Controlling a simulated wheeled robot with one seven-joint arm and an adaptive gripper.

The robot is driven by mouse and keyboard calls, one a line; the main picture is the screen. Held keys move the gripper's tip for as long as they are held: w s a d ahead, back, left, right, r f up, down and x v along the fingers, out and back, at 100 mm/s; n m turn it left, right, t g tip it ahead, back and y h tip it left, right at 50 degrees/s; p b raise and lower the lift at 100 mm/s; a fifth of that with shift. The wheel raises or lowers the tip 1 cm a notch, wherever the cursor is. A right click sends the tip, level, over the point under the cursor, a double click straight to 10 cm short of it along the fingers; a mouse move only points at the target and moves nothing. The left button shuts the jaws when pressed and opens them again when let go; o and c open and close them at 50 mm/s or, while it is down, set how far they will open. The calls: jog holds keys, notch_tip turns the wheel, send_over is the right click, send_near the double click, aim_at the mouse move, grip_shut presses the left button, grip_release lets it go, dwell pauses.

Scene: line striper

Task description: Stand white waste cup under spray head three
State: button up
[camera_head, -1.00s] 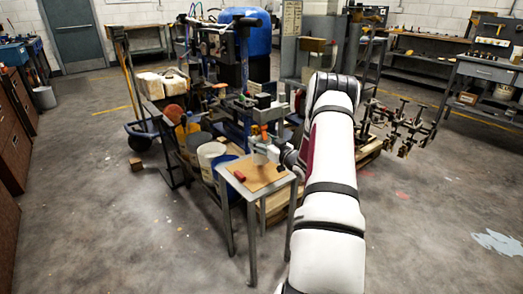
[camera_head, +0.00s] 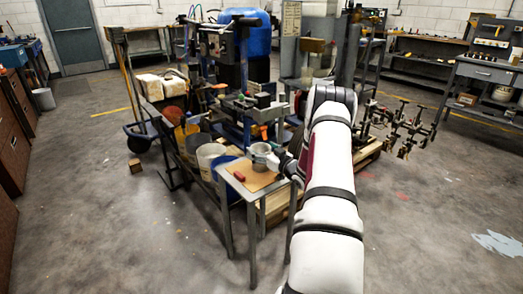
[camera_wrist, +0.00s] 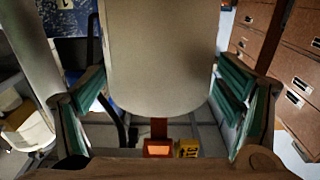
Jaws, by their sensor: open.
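A pale, off-white cup (camera_wrist: 158,60) fills the upper middle of the wrist view, between the two fingers of my gripper (camera_wrist: 160,95). The fingers, with green pads, are spread apart, with visible gaps on both sides of the cup. In the head view the cup (camera_head: 261,149) is small, over the far part of a small side table (camera_head: 240,190), with my gripper (camera_head: 278,160) just to its right. I cannot tell whether the cup's base touches the table. The spray heads on the striper (camera_head: 215,45) are too small to tell apart.
A red object (camera_head: 239,176) lies on the table's brown top. A white bucket (camera_head: 210,155) stands left of the table on the cart. A blue tank (camera_head: 247,38) is behind. Metal clamps (camera_head: 405,130) stand at right. Open floor lies in front.

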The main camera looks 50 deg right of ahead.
jog(key=shift+r, duration=0.2)
jog(key=p+v, duration=0.2)
jog(key=v, duration=1)
jog(key=shift+s+f, duration=0.1)
